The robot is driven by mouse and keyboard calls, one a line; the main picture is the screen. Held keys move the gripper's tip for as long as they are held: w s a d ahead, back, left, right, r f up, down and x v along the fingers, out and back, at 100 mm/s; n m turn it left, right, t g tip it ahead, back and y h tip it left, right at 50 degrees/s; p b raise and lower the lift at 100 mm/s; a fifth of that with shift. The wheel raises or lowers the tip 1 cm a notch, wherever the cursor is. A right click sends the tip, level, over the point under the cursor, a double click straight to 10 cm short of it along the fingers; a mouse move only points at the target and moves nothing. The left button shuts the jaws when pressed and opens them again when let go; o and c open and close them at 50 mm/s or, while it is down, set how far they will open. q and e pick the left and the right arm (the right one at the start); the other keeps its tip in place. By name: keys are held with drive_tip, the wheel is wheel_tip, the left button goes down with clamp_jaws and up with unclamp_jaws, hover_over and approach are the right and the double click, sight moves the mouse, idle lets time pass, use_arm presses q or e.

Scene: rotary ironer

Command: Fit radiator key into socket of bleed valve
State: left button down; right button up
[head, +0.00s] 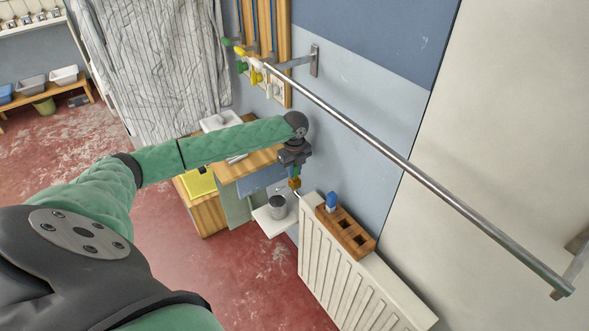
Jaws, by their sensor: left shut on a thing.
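My left gripper (294,166) points down above the left end of the white radiator (345,275). It is shut on a small key (295,183), brass-coloured at its lower part with a bit of green showing above. The key hangs close to the radiator's upper left corner. A small silvery part just under it may be the bleed valve, but it is too small to make out the socket. I cannot tell whether key and valve touch. My right gripper is not in view.
A wooden block (358,240) with square holes and a blue-topped piece (331,201) stands on the radiator. A metal cup (277,206) sits on a small white shelf (270,226). A metal rail (400,160) crosses above right. A wooden cabinet (204,214) stands behind.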

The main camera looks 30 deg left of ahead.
use_arm(q)
drive_tip(key=shift+f, duration=0.2)
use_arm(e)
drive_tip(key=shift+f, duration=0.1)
use_arm(q)
drive_tip(key=shift+f, duration=0.1)
drive_tip(key=c, duration=1.3)
unclamp_jaws()
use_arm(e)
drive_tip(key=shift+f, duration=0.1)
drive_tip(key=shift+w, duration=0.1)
use_arm(q)
drive_tip(key=shift+r, duration=0.55)
wheel_tip(320, 180, up, 10)
drive_tip(key=b, duration=0.3)
drive_tip(key=shift+f, duration=0.1)
drive_tip(key=shift+r, duration=0.7)
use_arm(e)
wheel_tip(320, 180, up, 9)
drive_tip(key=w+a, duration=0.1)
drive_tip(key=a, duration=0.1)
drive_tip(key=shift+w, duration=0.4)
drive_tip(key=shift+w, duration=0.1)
